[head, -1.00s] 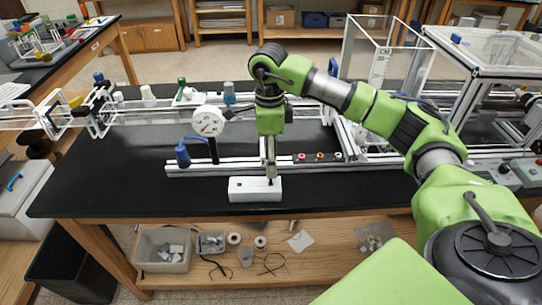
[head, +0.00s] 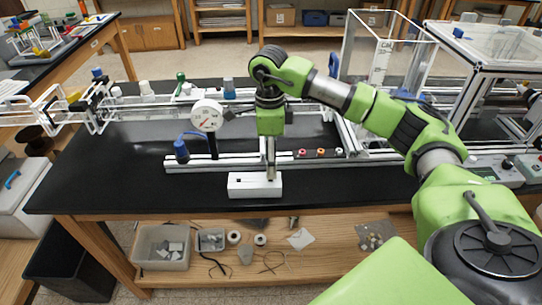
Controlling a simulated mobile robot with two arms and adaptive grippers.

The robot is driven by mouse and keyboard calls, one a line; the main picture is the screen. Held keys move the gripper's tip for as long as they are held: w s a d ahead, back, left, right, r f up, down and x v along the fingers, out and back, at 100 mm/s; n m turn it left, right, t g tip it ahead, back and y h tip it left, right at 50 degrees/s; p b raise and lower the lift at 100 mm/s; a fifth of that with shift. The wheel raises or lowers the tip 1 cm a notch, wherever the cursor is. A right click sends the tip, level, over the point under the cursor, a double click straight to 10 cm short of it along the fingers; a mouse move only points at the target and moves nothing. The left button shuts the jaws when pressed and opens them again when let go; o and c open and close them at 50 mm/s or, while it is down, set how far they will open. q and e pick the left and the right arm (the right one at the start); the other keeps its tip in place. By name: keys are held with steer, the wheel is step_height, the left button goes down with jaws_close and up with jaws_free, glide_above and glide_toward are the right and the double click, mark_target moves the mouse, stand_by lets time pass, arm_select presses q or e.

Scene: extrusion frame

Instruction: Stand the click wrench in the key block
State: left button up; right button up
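The white block (head: 255,188), which I take for the key block, lies near the front edge of the black bench, with a small dark opening in its top left. My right arm comes in from the right and bends down over it. My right gripper (head: 271,171) is a narrow grey shape pointing down, its tip at the block's top right of centre. I cannot tell whether the tip touches the block or whether its fingers are open. I cannot make out the click wrench; the arm may hide it. My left gripper is out of view.
An aluminium rail (head: 225,162) runs behind the block. A clear-walled frame (head: 385,60) stands behind my forearm. The bench (head: 110,185) is clear to the left.

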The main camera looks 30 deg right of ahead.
steer(key=shift+f+b, duration=0.75)
steer(key=shift+f, duration=0.3)
steer(key=o, duration=1.4)
